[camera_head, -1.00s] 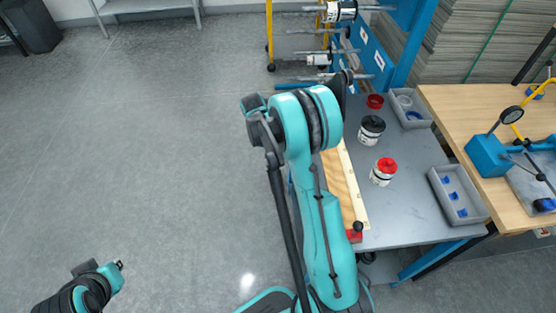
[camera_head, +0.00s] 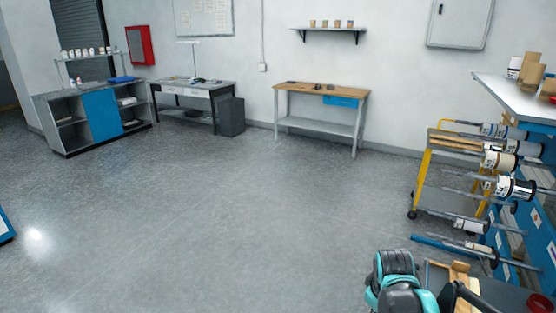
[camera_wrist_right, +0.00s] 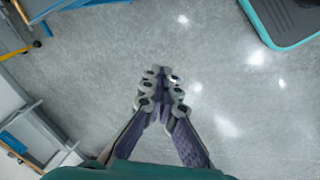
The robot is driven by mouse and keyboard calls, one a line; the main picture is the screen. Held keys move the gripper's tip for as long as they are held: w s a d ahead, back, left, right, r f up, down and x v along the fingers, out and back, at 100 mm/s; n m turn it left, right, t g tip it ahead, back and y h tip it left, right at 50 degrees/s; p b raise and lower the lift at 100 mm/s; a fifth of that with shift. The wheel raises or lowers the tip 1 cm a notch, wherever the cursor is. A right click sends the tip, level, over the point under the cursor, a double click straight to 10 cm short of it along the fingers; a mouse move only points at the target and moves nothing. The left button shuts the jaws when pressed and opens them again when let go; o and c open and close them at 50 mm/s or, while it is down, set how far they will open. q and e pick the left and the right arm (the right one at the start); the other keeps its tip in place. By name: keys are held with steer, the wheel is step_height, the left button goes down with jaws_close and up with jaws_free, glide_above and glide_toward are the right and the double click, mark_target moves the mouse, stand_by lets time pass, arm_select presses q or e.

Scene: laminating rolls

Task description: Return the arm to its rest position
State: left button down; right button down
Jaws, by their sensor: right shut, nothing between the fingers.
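Part of my right arm (camera_head: 395,282), teal and black, shows at the bottom right of the head view. My right gripper (camera_wrist_right: 161,88) is in the right wrist view, its two fingers together and empty. It hangs over bare grey floor and touches nothing. I cannot make out its fingertips in the head view. My left arm and gripper are in neither current view.
A wooden-topped bench (camera_head: 322,90), a grey desk (camera_head: 190,88) and a blue-doored cabinet (camera_head: 101,112) line the far wall. The floor (camera_head: 230,200) between is wide and clear.

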steer(key=s+a+r+m+t+y, duration=0.1)
steer(key=s+a+m+t, duration=0.3)
steer(key=s, duration=0.7)
steer(key=shift+s+a+r+m+y, duration=0.3)
steer(key=shift+a+r+m, duration=0.35)
steer(key=shift+a+m, duration=1.05)
steer(key=shift+a+n, duration=0.35)
steer(key=shift+n, duration=0.05)
